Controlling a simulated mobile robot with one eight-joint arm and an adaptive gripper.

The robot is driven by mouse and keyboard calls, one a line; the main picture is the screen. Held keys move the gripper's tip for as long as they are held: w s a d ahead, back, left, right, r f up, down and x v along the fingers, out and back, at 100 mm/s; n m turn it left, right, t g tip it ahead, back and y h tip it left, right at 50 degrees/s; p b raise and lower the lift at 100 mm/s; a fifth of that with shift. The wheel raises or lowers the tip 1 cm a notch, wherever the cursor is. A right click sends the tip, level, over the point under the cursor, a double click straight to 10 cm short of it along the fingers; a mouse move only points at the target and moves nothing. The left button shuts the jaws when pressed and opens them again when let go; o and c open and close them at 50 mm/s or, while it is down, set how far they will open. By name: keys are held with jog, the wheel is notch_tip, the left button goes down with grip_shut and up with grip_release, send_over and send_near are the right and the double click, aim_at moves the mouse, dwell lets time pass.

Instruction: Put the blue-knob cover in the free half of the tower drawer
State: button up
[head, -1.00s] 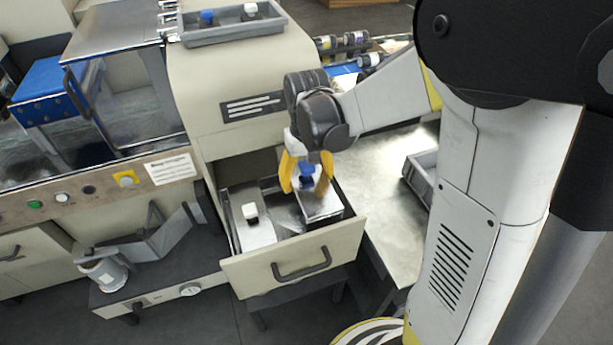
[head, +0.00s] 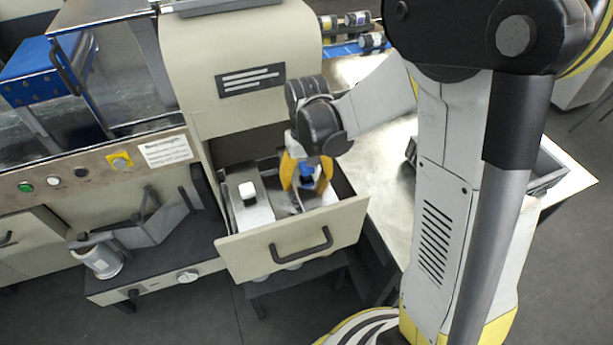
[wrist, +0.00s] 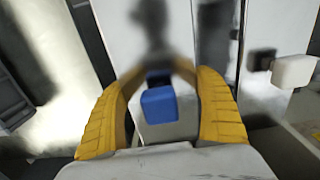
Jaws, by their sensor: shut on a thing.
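The blue-knob cover is a pale metal plate (head: 322,196) with a blue knob (head: 307,172). My gripper (head: 306,187) points down with its yellow fingers on either side of the knob and is shut on this cover. The cover is in the right half of the open tower drawer (head: 232,248); whether it touches the drawer floor is hidden. The wrist view shows the blue knob (wrist: 160,105) between the two fingers (wrist: 165,120). A white-knob cover (head: 258,215) lies in the left half of the drawer, beside my gripper.
The drawer front has a dark handle (head: 302,246). A steel worktop (head: 392,185) lies right of the drawer, with a grey bin (head: 547,172) on it. A low bench with a roll (head: 102,260) stands at the left. The tower body (head: 240,50) rises behind the drawer.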

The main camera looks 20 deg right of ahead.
jog(key=shift+f, duration=0.95)
dwell(0.5)
jog(key=o, duration=1.4)
jog(key=shift+o, duration=0.2)
notch_tip(320, 180, up, 12)
jog(key=s+r+t, duration=0.3)
jog(key=s, duration=0.3)
jog(key=s+r+t, duration=0.2)
jog(key=s+t, duration=0.2)
jog(key=s, duration=0.2)
jog(key=shift+s+r, duration=0.35)
jog(key=shift+r, duration=0.05)
